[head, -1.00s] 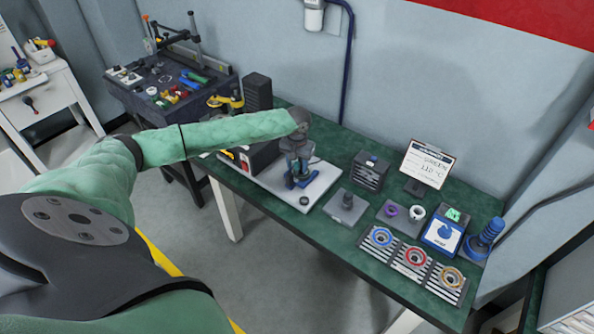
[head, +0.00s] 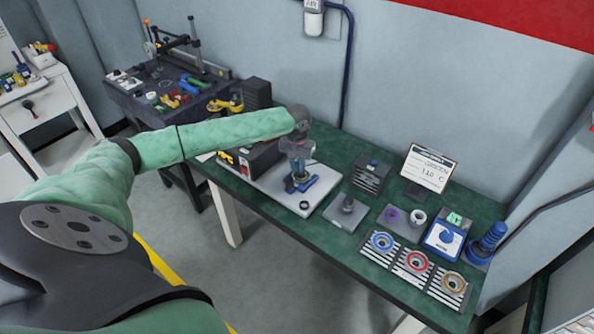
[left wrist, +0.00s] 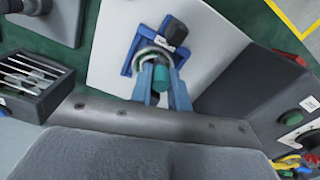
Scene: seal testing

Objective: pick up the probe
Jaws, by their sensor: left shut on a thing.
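My left gripper (head: 298,170) is over the blue stand (head: 309,185) on the white board, at the left part of the green bench. In the left wrist view its two blue fingers (left wrist: 161,88) are shut on a teal cylinder (left wrist: 161,73), which looks like the probe. I cannot tell whether the probe is clear of the stand. The probe is mostly hidden in the head view. My right gripper is not in view.
A small black ring (head: 304,205) lies on the white board (head: 270,191). A dark box (head: 249,159) stands left of the gripper, a vented block (head: 370,175) to the right. Ring trays, a blue device (head: 444,239) and a clipboard (head: 428,168) fill the right side.

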